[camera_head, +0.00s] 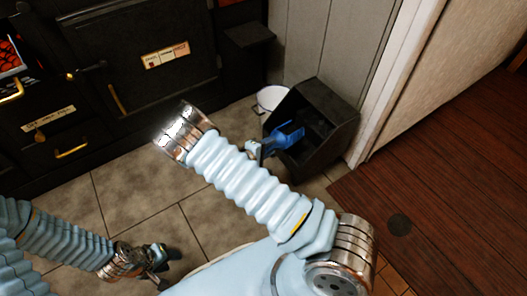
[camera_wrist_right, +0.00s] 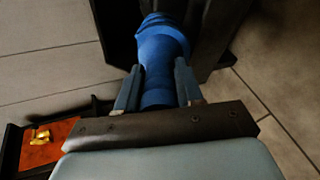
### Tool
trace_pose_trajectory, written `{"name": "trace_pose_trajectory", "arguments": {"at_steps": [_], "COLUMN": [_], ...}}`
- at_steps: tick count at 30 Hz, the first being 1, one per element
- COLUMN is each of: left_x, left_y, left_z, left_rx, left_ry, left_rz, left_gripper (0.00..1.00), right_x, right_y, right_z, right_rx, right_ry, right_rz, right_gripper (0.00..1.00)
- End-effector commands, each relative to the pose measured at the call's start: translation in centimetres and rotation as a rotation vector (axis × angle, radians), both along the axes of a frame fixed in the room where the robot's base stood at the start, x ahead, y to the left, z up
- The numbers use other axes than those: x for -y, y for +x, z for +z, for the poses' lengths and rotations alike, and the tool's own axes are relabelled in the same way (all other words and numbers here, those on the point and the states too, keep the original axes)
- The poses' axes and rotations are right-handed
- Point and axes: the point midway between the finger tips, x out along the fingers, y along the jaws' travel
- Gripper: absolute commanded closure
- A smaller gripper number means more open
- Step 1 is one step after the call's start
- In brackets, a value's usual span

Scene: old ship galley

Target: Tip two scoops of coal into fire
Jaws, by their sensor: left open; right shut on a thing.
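A blue scoop (camera_head: 285,136) reaches into the open mouth of a black coal bin (camera_head: 335,145) by the wall. My right gripper (camera_head: 258,150) is shut on the scoop's handle; in the right wrist view the blue handle (camera_wrist_right: 160,65) sits between both fingers (camera_wrist_right: 157,88). The bin's dark inside hides whether coal lies there or in the scoop. The fire (camera_head: 9,54) glows red-orange in the open firebox at the far left. My left gripper (camera_head: 160,262) is open and empty, low over the floor at lower left.
The black stove (camera_head: 145,60) with brass handles fills the upper left. A white bucket (camera_head: 270,98) stands beside the bin. A pale door frame (camera_head: 395,80) is right of the bin. Tiled floor (camera_head: 130,195) is clear before the stove.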

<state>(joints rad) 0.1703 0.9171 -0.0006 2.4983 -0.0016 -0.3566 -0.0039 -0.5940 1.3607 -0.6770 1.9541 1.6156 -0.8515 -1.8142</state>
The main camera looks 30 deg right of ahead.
Motion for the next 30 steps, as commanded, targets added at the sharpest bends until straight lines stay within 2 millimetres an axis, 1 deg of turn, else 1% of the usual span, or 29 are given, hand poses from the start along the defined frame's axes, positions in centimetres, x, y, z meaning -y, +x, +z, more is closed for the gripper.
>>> {"name": "trace_pose_trajectory", "arguments": {"at_steps": [1,15,17,30], "left_x": [0.0,0.4,0.4,0.5], "left_y": [0.0,-0.1,-0.1,0.0], "left_z": [-0.7,-4.0,-4.8,-9.3], "left_rx": [-0.001,-0.008,-0.008,-0.001], "left_ry": [-0.001,-0.010,-0.010,-0.010], "left_rz": [0.000,-0.006,-0.007,-0.003], "left_gripper": [0.57,0.57,0.57,0.57], "right_x": [0.5,4.4,3.9,0.8], "right_y": [0.2,1.5,1.4,0.4], "right_z": [-0.5,-3.0,-3.3,-3.1], "right_rx": [0.002,0.001,0.010,0.091], "right_ry": [-0.003,-0.003,-0.030,-0.261], "right_rz": [-0.001,0.000,0.005,0.004], "right_gripper": [1.00,1.00,1.00,1.00]}}
